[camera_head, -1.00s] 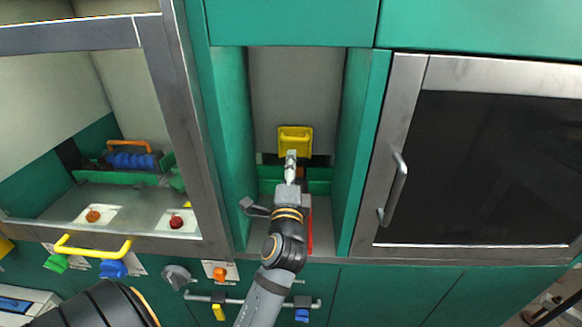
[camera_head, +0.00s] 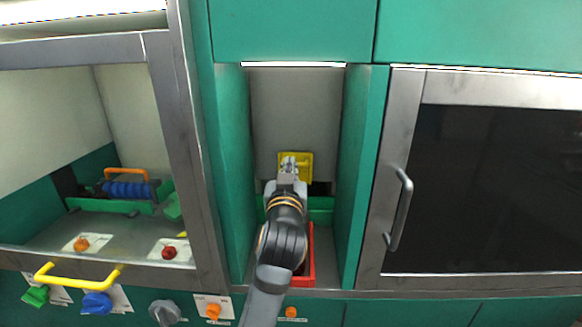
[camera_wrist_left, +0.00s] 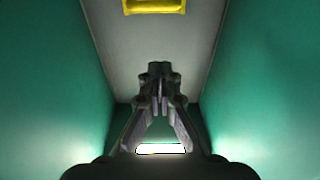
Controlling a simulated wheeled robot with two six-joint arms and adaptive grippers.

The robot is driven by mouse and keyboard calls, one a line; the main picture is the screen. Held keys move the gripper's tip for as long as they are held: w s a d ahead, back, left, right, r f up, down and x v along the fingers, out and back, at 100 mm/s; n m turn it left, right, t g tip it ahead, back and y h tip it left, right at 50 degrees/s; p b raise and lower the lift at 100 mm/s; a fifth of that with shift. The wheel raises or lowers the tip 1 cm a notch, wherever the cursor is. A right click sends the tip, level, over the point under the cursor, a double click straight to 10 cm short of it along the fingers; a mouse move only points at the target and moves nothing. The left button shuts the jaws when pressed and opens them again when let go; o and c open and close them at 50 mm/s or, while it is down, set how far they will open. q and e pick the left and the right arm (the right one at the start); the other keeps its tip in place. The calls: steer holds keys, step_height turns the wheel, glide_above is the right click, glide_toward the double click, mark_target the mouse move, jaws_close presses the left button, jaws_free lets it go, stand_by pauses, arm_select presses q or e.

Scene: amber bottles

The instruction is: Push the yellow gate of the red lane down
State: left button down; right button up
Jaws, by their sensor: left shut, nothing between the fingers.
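The yellow gate (camera_head: 304,163) is a small yellow plate on the grey back panel of the narrow green-walled bay in the head view. Its edge also shows at the top of the left wrist view (camera_wrist_left: 154,6). My left gripper (camera_head: 288,162) is shut and empty, and its tips overlap the gate in the head view. In the left wrist view the shut fingertips (camera_wrist_left: 160,68) appear apart from the gate. I cannot tell whether they touch it. A red piece (camera_head: 308,268) lies low in the bay, partly hidden by my left arm. My right gripper is out of view.
Green side walls (camera_head: 355,180) bound the bay closely on both sides. A green bar (camera_head: 320,205) crosses below the gate. A glass-fronted case (camera_head: 180,130) with a yellow handle (camera_head: 80,282) is left, and a dark-windowed door with a metal handle (camera_head: 400,210) is right.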

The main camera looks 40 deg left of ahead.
arm_select(q)
steer(key=r+p+x, duration=0.1)
steer(key=p+x, duration=0.3)
steer(key=x, duration=0.5)
step_height(320, 180, down, 5)
steer(key=shift+r+p, duration=0.1)
steer(key=shift+p, duration=0.4)
